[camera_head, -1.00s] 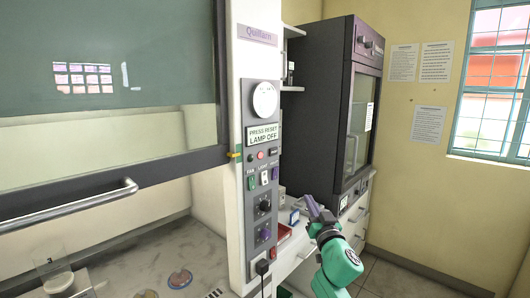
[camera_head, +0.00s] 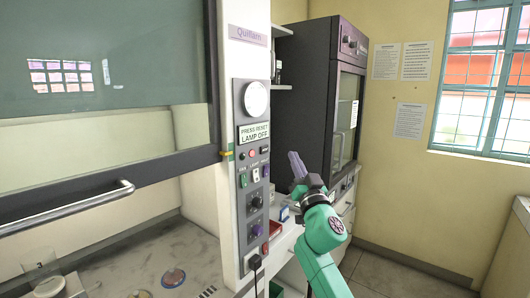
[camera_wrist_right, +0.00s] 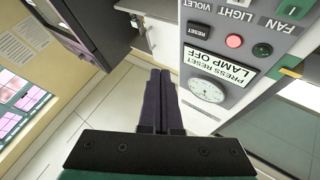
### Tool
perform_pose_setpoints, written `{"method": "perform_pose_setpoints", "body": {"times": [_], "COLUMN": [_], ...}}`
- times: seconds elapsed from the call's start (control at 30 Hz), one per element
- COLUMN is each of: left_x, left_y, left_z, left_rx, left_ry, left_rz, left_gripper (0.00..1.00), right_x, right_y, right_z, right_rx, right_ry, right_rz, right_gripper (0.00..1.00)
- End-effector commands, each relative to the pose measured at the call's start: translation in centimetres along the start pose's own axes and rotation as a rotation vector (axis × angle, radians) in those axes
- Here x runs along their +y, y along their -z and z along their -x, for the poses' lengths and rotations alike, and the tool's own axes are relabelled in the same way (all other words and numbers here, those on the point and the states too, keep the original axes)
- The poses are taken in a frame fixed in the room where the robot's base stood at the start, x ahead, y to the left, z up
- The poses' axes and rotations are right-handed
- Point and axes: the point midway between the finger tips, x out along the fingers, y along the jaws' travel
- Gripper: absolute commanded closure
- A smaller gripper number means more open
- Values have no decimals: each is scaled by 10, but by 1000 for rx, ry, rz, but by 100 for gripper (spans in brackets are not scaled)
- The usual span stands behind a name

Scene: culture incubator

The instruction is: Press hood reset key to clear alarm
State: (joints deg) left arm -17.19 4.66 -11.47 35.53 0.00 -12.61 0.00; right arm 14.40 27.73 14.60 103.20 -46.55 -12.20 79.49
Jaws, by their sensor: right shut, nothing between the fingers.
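The hood control panel (camera_head: 254,170) is a grey strip on the white post of the fume hood. Its dark reset key (camera_head: 265,149) sits at the panel's right edge, beside a red lamp (camera_head: 252,153) and below a sign reading "PRESS RESET LAMP OFF" (camera_head: 254,133). In the wrist view the key labelled RESET (camera_wrist_right: 197,30) shows beside the round red light (camera_wrist_right: 234,41). My right gripper (camera_head: 294,157) is shut and empty, fingers pointing up, right of the panel and apart from it. Its closed fingers (camera_wrist_right: 161,78) also show in the wrist view. My left gripper is out of view.
The hood's sash with a metal handle (camera_head: 70,207) is at the left. A round gauge (camera_head: 256,98) is above the sign. A dark incubator cabinet (camera_head: 312,90) stands behind my right gripper. Small boxes lie on the bench beside the post. Floor is clear at the right.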

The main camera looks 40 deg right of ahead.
Motion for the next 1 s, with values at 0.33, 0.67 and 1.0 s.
{"method": "perform_pose_setpoints", "body": {"times": [0.33,0.67,1.0], "left_x": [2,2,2], "left_y": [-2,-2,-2], "left_z": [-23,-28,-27], "left_rx": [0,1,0], "left_ry": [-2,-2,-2], "left_rz": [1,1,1], "left_gripper": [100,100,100], "right_x": [-25,-35,-34], "right_y": [-29,-34,-34], "right_z": [-34,-47,-47], "right_rx": [2,0,0], "right_ry": [-2,1,0], "right_rz": [-3,2,2], "right_gripper": [100,100,100]}}
